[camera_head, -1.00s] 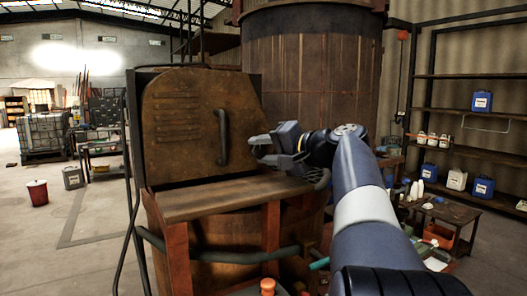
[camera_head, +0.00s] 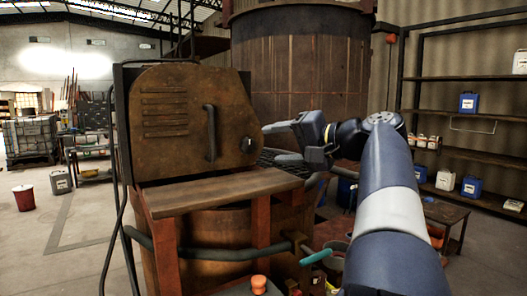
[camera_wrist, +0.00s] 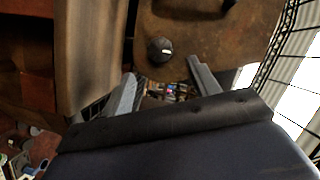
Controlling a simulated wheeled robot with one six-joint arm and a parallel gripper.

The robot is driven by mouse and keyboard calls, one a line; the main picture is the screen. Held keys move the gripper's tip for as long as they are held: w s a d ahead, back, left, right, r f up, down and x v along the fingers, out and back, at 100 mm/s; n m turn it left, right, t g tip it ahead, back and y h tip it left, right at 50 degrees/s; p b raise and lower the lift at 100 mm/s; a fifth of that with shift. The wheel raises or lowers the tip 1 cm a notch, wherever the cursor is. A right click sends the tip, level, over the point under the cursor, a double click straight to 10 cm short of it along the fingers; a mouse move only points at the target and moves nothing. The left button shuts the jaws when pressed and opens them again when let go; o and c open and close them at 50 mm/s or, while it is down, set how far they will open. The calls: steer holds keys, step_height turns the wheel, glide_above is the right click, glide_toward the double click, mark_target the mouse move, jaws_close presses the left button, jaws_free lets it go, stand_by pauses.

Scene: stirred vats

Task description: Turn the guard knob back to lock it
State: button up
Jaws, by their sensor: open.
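The guard (camera_head: 190,120) is a rusty brown upright panel with slots and a dark vertical handle (camera_head: 210,132). The guard knob (camera_head: 247,145) is a small dark round knob near the panel's lower right edge. In the wrist view the knob (camera_wrist: 160,49) shows as a black disc with a light mark, lying ahead of my fingers. My gripper (camera_head: 268,143) is just right of the knob in the head view. In the wrist view my gripper (camera_wrist: 160,82) has its two grey fingers spread apart, with nothing between them. The fingers look apart from the knob.
A wooden ledge (camera_head: 215,192) juts out below the guard. A large rusty vat (camera_head: 300,70) stands behind. Shelves (camera_head: 470,135) with jugs are at the right. An orange-topped button (camera_head: 258,284) and a teal-handled tool (camera_head: 316,257) are at the front.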

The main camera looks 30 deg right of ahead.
mark_target(250, 146)
steer(key=shift+v, duration=1.55)
steer(key=p+x, duration=0.2)
steer(key=x, duration=0.8)
steer(key=shift+w+a+r, duration=0.1)
steer(key=shift+w, duration=0.05)
steer(key=shift+w+a, duration=0.15)
steer(key=shift+w, duration=0.15)
steer(key=shift+n, duration=0.6)
